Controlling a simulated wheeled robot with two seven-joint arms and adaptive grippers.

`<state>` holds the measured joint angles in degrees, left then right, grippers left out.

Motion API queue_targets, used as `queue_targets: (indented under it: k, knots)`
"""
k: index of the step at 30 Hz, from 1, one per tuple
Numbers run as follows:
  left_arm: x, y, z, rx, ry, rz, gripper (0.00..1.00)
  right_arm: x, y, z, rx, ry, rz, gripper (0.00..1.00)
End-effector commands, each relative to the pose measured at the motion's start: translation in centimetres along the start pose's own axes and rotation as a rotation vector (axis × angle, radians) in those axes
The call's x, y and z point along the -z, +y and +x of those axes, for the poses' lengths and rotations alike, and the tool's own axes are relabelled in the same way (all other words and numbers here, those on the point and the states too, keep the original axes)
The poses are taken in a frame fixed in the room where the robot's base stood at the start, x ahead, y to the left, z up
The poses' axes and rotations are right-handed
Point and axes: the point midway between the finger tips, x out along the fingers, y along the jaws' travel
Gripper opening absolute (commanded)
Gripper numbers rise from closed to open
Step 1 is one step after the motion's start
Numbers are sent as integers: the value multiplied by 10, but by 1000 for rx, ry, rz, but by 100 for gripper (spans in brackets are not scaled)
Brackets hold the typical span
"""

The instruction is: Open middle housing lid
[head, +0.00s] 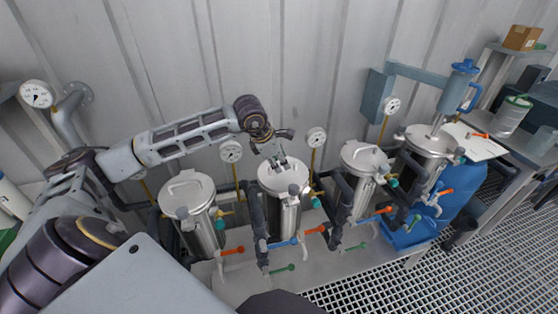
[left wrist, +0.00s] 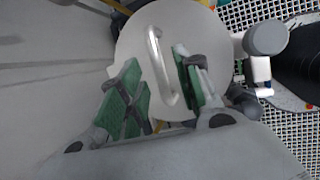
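The middle housing (head: 279,211) is a steel cylinder, second from the left, with its round pale lid (head: 296,182) lying flat on top. My left gripper (head: 279,163) reaches down from above onto this lid. In the left wrist view the lid (left wrist: 204,30) shows with its bar handle (left wrist: 163,65). The green-padded fingers of the left gripper (left wrist: 160,88) are apart, with the handle between them. The right finger is close to the handle; whether it touches I cannot tell. A round clamp knob (left wrist: 266,37) stands at the lid's right edge. My right gripper is out of view.
Similar lidded housings stand to the left (head: 187,190) and right (head: 366,157), with another (head: 430,140) farther right. Pressure gauges (head: 231,151) line the wall behind. Dark pipes and coloured valve handles (head: 314,230) crowd the front. Grating floor (head: 400,285) lies at lower right.

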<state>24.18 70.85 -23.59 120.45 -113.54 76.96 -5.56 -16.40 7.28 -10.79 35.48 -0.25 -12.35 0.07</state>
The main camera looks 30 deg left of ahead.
Motion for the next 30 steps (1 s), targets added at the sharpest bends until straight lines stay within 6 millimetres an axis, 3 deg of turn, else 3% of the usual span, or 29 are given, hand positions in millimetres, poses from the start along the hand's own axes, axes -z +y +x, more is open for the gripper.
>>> queue_targets:
  k: [4, 12, 30]
  knots:
    - [0, 0, 0, 0, 0, 0, 32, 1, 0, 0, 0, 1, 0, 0]
    - [0, 0, 0, 0, 0, 0, 0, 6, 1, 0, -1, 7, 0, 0]
    - [-1, 3, -2, 21, 0, -10, 0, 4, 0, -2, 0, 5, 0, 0]
